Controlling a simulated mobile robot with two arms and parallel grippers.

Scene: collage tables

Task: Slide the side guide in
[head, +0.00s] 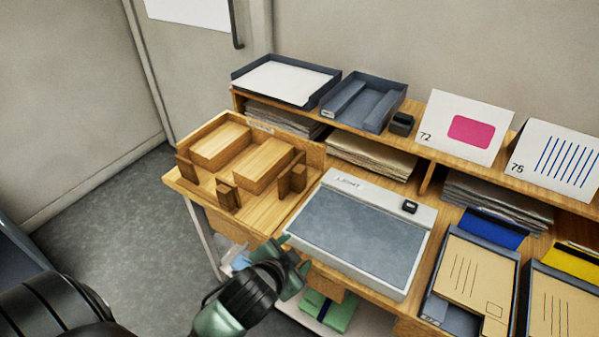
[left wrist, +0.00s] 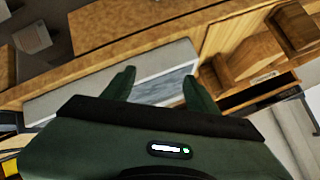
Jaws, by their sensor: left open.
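A wooden fixture (head: 265,214) stands at the left end of the table, with two pale wooden blocks (head: 220,146) (head: 263,165) in it. Darker upright wooden pieces (head: 228,196) (head: 292,180) stand along its near and right sides; I cannot tell which of them is the side guide. In the left wrist view the fixture's wooden parts (left wrist: 295,28) show at the upper right. My left gripper (head: 287,264) is open and empty in front of the table, near the grey panel's front left corner. Its two green fingers (left wrist: 158,80) point toward the table in the wrist view. My right gripper is not in view.
The grey framed panel (head: 356,230) lies right of the fixture. Behind, a shelf holds two dark trays (head: 285,80) (head: 363,100), a small black box (head: 401,123) and cards (head: 463,125). Envelope trays (head: 468,275) stand at right. Floor (head: 130,230) is clear at left.

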